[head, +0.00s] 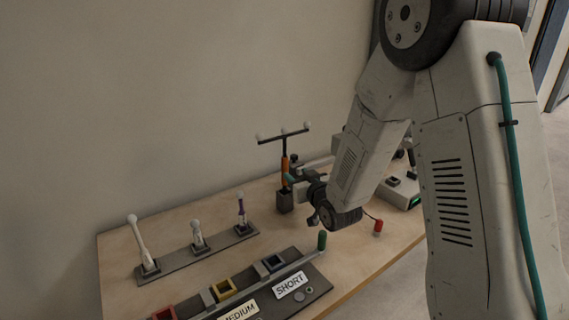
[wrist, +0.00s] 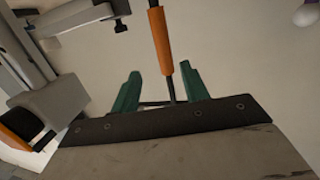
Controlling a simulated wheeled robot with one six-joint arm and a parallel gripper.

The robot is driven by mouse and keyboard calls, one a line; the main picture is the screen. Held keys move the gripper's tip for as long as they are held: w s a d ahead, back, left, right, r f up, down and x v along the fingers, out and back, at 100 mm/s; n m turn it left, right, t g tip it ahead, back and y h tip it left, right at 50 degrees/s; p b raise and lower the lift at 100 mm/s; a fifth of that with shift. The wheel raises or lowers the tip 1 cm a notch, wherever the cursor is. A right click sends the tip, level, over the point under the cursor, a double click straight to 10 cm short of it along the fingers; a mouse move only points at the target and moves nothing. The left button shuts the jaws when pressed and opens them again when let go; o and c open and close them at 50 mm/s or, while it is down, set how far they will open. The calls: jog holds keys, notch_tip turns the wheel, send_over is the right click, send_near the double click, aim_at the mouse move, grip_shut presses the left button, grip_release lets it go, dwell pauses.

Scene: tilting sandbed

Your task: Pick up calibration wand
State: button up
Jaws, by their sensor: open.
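The calibration wand is a dark T-shaped bar with white balls on top and an orange handle (head: 285,165). It stands upright in a dark block holder (head: 285,203) near the back of the table. My gripper (head: 288,180) is at the wand's handle, above the holder. In the wrist view the green fingers (wrist: 160,68) are spread apart, and the orange handle (wrist: 160,40) with its dark shaft shows between them. Neither finger visibly touches it. The wand's top is outside the wrist view.
A rack (head: 196,254) with several white-tipped pegs stands at left. A dark panel (head: 318,284) with coloured square sockets and MEDIUM and SHORT labels lies in front. A green-handled lever (head: 322,240) and a red-capped item (head: 378,226) are near my arm. The wall is close behind.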

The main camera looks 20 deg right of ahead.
aim_at(286, 167)
jog(key=shift+t, duration=0.6)
jog(key=w, duration=0.2)
jog(key=w+a, duration=0.1)
jog(key=w, duration=0.5)
jog(key=shift+a+f, duration=0.15)
jog(key=shift+a, duration=0.25)
jog(key=c, duration=0.9)
